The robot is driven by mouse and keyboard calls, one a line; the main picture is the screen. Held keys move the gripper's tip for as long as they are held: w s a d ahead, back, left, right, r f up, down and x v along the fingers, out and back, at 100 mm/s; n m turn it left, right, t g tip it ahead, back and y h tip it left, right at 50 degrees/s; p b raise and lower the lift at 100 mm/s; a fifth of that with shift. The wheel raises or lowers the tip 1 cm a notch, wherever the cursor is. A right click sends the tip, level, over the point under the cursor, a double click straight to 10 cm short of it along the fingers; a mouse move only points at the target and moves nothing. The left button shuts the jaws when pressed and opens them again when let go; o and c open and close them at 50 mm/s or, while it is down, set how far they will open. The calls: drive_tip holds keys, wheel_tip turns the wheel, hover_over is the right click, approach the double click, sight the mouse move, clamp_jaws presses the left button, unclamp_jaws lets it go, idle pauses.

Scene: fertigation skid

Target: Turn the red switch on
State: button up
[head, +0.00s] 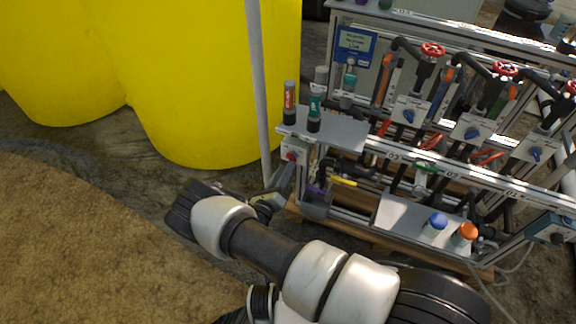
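The red switch (291,157) is a small red knob on a white box at the left end of the skid frame, below the grey shelf. My gripper (284,177) is just below the red switch and slightly to its left, at the end of my arm, which reaches in from the bottom of the head view. Its fingers point up toward the box. In this view the fingertips come close to the box's lower edge, and I cannot tell whether they touch it. The finger gap is too small to make out.
A grey pole (258,90) stands just left of the switch. Bottles (315,108) stand on the grey shelf (345,133) above it. White boxes with blue knobs (408,115) line the skid. Large yellow tanks (200,80) stand behind left. Bare ground (80,240) lies left.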

sight(292, 157)
drive_tip(key=shift+x, duration=1.65)
clamp_jaws()
drive_tip(key=shift+m, duration=0.3)
drive_tip(key=shift+s+m+p, duration=0.15)
drive_tip(key=shift+m+p, duration=0.8)
drive_tip(key=shift+m, duration=7.65)
drive_tip(key=shift+f, duration=0.1)
